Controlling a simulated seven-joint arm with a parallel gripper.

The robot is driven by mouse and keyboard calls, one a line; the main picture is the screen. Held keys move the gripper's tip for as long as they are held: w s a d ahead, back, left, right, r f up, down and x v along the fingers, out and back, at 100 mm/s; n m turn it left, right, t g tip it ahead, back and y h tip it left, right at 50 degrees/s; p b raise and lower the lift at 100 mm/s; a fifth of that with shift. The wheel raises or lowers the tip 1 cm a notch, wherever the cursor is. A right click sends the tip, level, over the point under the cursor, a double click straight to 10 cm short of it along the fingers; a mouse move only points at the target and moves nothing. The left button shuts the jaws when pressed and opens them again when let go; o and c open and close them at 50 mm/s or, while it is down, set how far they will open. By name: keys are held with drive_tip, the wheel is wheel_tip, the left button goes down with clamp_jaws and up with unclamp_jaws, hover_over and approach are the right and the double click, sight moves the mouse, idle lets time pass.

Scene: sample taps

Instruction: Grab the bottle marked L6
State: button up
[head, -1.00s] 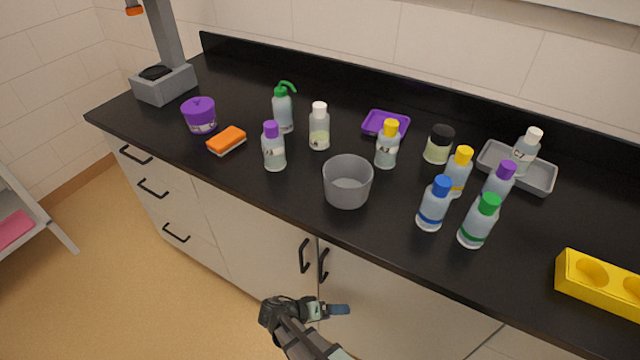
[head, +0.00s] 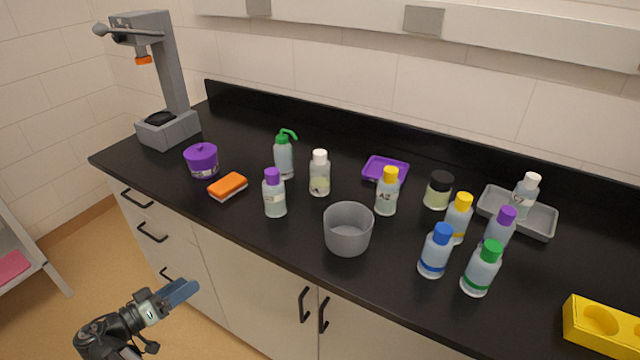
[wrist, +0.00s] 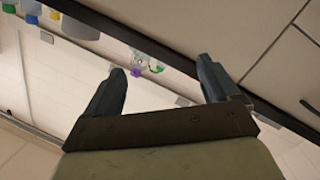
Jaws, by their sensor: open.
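Several labelled bottles stand on the black counter, but the labels are too small to tell which reads L6. A purple-capped bottle (head: 274,199), a white-capped bottle (head: 320,178) and a yellow-capped bottle (head: 386,195) carry dark marks. Another white-capped bottle (head: 525,198) stands in the grey tray (head: 545,222). Blue-banded (head: 435,255), green-banded (head: 481,272), yellow-capped (head: 459,222) and purple-capped (head: 500,230) bottles stand at the right. My gripper (head: 182,291) is open and empty, in front of the drawers, away from all bottles. In the wrist view its fingers (wrist: 163,73) are spread.
A grey bowl (head: 347,235) stands near the front edge. An orange sponge (head: 228,186), purple pot (head: 202,160) and green-nozzled bottle (head: 284,158) are at the left. A purple dish (head: 385,169), black-lidded jar (head: 438,191) and yellow holder (head: 600,325) are further right.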

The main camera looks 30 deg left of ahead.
drive_tip(key=w+r+m+g, duration=0.1)
drive_tip(key=w+r+g, duration=0.1)
drive_tip(key=w+r, duration=0.2)
drive_tip(key=w+r+m+g, duration=0.2)
drive_tip(key=w+r, duration=0.3)
drive_tip(key=w, duration=0.2)
drive_tip(key=w+r+m+g, duration=0.2)
drive_tip(key=w+r, duration=0.2)
drive_tip(key=w, duration=0.2)
drive_tip(key=shift+a+r, duration=0.15)
drive_tip(key=shift+a, duration=0.05)
drive_tip(key=w+d+r+m+g+y, duration=0.3)
drive_tip(key=w+d+r+m, duration=0.15)
drive_tip(key=w+r, duration=0.45)
drive_tip(key=w+d+r+m+g+y, duration=0.2)
drive_tip(key=w+d+r+m+g, duration=0.25)
drive_tip(key=w+r, duration=0.5)
drive_tip(key=m+g+y, duration=0.3)
drive_tip(key=m+g, duration=0.1)
drive_tip(key=m, duration=0.4)
approach(318, 162)
drive_tip(key=shift+t, duration=0.25)
drive_tip(key=x, duration=0.5)
drive_tip(key=shift+w+a, duration=0.2)
drive_tip(key=shift+w, duration=0.1)
drive_tip(key=shift+w+x, duration=0.15)
drive_tip(key=shift+x, duration=1.35)
drive_tip(key=shift+w+x, duration=0.1)
drive_tip(key=shift+x, duration=1.45)
drive_tip(key=shift+c, duration=0.2)
